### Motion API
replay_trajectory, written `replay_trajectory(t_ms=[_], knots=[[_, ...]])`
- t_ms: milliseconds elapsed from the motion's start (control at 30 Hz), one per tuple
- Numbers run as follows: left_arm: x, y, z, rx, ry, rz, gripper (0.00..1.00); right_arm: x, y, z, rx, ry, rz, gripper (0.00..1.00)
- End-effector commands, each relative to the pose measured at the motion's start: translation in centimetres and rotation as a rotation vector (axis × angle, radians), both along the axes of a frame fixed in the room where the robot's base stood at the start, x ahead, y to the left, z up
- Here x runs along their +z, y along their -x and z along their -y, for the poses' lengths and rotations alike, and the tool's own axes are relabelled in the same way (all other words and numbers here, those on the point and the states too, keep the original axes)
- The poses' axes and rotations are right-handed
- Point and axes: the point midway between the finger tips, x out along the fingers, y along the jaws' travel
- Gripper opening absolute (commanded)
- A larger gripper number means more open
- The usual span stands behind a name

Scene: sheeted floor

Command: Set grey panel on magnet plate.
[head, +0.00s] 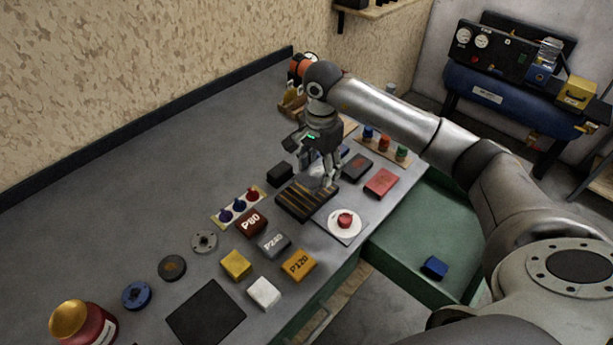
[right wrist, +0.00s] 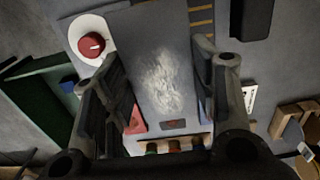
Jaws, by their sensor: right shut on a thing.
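My right gripper (head: 320,178) is above the far right part of the bench, shut on the grey panel (right wrist: 158,75). In the right wrist view the panel lies between the two fingers (right wrist: 155,100), with a bright sheen in its middle. In the head view the fingers hide most of the panel. The magnet plate (head: 305,199), dark with tan stripes, lies on the bench just in front of the gripper. Part of its stripes shows at the top of the right wrist view (right wrist: 202,18). I cannot tell whether panel and plate touch. My left gripper is not in view.
A red knob on a white disc (head: 345,222) sits close to the plate's right front side. A black block (head: 280,174) is at its left. Dark and red boxes (head: 381,183) lie to the right. Labelled blocks (head: 272,243) stand in front. The bench's left rear (head: 150,180) is clear.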

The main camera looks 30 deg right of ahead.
Motion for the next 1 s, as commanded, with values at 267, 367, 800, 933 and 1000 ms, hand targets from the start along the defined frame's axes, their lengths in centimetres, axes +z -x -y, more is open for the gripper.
replay_trajectory(t_ms=[267, 367, 800, 933, 1000], knots=[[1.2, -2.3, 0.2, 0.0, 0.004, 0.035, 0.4, -2.5, -1.5, -1.7, -0.001, -0.002, 0.003, 0.22], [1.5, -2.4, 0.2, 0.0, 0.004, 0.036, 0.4, -3.1, -1.8, -2.0, 0.0, -0.001, 0.001, 0.22], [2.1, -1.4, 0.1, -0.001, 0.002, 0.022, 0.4, -6.6, -2.0, -2.2, 0.0, -0.001, 0.003, 0.22], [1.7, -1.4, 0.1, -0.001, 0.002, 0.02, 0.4, -6.8, -2.0, -2.2, 0.0, 0.0, 0.003, 0.22], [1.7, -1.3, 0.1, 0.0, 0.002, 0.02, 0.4, -6.9, -2.0, -2.2, 0.0, 0.0, 0.003, 0.56]])
